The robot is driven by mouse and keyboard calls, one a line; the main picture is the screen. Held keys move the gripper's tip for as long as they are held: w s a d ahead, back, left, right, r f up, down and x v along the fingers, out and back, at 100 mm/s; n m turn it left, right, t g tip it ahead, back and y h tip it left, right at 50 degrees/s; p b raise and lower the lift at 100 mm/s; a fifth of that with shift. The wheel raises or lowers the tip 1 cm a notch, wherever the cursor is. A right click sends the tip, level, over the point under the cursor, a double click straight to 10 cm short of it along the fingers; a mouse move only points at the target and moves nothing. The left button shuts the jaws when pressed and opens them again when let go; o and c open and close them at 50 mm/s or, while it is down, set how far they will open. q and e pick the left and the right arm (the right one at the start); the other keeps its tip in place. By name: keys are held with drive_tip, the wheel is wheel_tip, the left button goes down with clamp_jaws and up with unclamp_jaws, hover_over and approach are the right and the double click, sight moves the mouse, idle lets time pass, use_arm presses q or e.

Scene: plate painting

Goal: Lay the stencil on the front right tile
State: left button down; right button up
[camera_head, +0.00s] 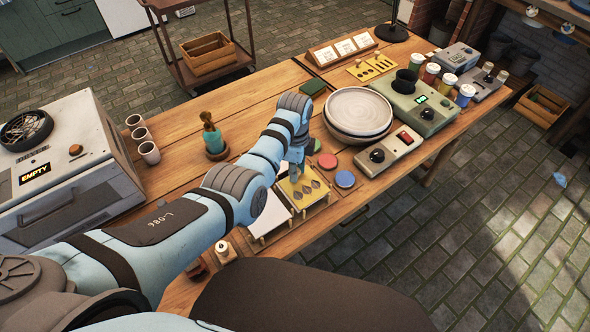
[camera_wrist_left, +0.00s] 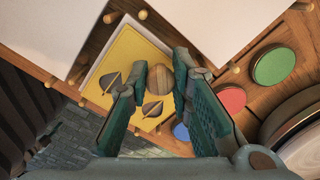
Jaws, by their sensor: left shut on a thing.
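The yellow stencil (camera_head: 309,192) with dark leaf shapes is at the right end of the tile group; it also shows in the left wrist view (camera_wrist_left: 128,47). My left gripper (camera_head: 293,176) is over it, with its fingers (camera_wrist_left: 160,85) around a round wooden knob (camera_wrist_left: 158,77) in the left wrist view. A white edge (camera_wrist_left: 92,77) shows beside the stencil, apparently a tile. The fingers and knob hide part of the stencil. Whether it rests flat or hangs slightly above cannot be told. A bare white tile (camera_head: 268,217) lies to its left. My right gripper is not in view.
Wooden pegs (camera_wrist_left: 111,17) stand around the tiles. Red (camera_head: 327,161), green (camera_wrist_left: 273,66) and blue (camera_head: 345,179) round pads lie close by on the right. Stacked plates (camera_head: 358,109) and a grey device (camera_head: 390,152) stand beyond.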

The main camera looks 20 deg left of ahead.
use_arm(q)
drive_tip(key=shift+f, duration=0.15)
drive_tip(key=c, duration=1.5)
unclamp_jaws()
drive_tip(key=shift+o, duration=0.2)
drive_tip(key=shift+r, duration=0.45)
wheel_tip(320, 180, up, 12)
drive_tip(key=p, duration=0.3)
drive_tip(key=shift+f+p, duration=0.2)
drive_tip(key=shift+p, duration=0.1)
